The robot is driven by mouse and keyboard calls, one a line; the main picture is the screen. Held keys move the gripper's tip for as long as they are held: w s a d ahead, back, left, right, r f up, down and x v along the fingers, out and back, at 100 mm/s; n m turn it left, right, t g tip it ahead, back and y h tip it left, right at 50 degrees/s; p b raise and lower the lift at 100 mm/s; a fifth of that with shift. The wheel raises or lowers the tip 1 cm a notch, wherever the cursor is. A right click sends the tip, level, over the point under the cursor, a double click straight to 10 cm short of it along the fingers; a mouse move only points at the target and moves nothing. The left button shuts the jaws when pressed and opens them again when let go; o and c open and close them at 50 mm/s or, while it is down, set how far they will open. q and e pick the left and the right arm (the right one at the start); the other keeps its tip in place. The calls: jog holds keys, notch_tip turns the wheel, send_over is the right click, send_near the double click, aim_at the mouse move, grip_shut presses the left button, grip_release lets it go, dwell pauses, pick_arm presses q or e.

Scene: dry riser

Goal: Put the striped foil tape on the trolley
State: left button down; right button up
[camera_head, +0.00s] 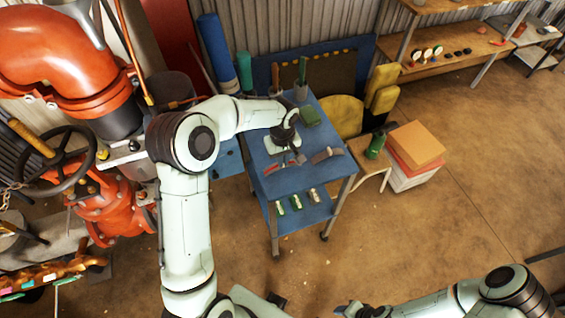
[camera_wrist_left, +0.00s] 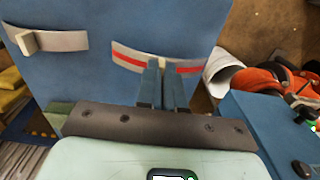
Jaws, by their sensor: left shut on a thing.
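The striped foil tape, a silvery strip with a red stripe, shows in the left wrist view (camera_wrist_left: 129,60) and in the head view (camera_head: 271,170). My left gripper (camera_head: 286,158) is shut on it near its middle, fingers pointing down, over the front part of the trolley's blue top (camera_head: 258,153). In the left wrist view the fingers (camera_wrist_left: 165,66) cover part of the tape. I cannot tell whether the tape touches the top. My right gripper (camera_head: 350,309) is at the bottom edge of the head view, partly cut off; its jaws are unclear.
A plain grey strip (camera_head: 327,155) lies right of the striped tape on the trolley top. A green box (camera_head: 310,116) and cups are at the back. Several small items lie on the lower shelf (camera_head: 305,214). A small stool (camera_head: 370,168) stands to the right. The floor in front is clear.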

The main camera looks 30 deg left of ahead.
pick_arm(q)
notch_tip(320, 180, down, 3)
jog(key=shift+r, duration=0.15)
jog(key=c, duration=1.3)
grip_release()
jog(key=shift+r, duration=0.1)
notch_tip(320, 180, up, 12)
jog(key=shift+f+p, duration=0.1)
jog(key=shift+p, duration=0.25)
